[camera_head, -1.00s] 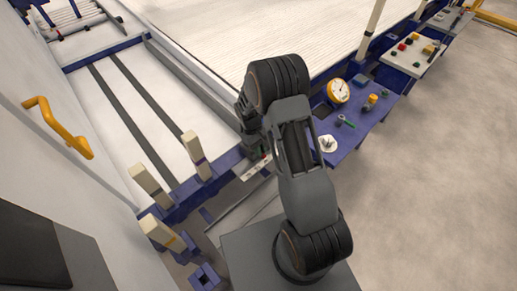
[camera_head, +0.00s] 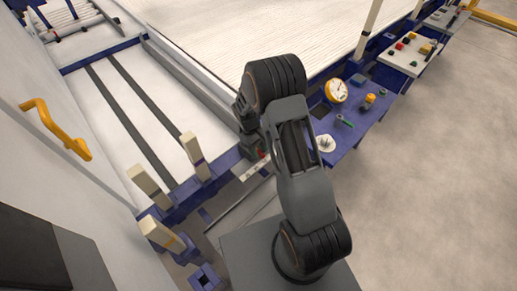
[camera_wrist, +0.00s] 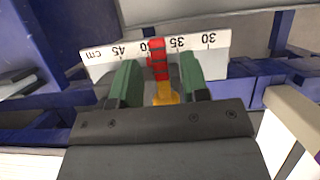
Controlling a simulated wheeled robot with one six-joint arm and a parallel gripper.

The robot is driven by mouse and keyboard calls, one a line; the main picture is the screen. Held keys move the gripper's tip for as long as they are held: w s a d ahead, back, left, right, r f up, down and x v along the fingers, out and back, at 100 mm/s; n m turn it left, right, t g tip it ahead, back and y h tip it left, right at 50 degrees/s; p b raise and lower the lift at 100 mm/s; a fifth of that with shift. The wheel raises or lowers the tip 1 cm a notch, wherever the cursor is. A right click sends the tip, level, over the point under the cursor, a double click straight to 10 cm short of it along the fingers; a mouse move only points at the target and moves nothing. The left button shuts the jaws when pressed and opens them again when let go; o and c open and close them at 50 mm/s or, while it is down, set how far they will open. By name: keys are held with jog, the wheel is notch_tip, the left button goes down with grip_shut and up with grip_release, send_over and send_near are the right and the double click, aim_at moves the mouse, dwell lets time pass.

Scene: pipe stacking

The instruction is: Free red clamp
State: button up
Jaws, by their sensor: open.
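The red clamp (camera_wrist: 157,58) sits on a white centimetre ruler (camera_wrist: 210,41) in the wrist view, covering part of the scale between the 45 and 35 marks. An orange-yellow part (camera_wrist: 166,94) extends below it toward my gripper. My gripper (camera_wrist: 159,70) is open, with one green finger on each side of the clamp. I cannot tell whether either finger touches it. In the head view a small red patch of the clamp (camera_head: 262,155) shows beside the ruler (camera_head: 254,168), and my arm hides most of my gripper.
Blue frame beams surround the ruler. Pale upright posts (camera_head: 196,160) stand to the left. A blue side table (camera_head: 345,135) with a dial gauge (camera_head: 336,91) and small parts lies right of my arm. A yellow handle (camera_head: 55,125) is on the left wall. Open floor lies right.

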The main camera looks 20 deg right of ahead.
jog(key=p+v, duration=0.2)
jog(key=v, duration=1.1)
jog(key=shift+r, duration=0.4)
jog(key=shift+w, duration=0.1)
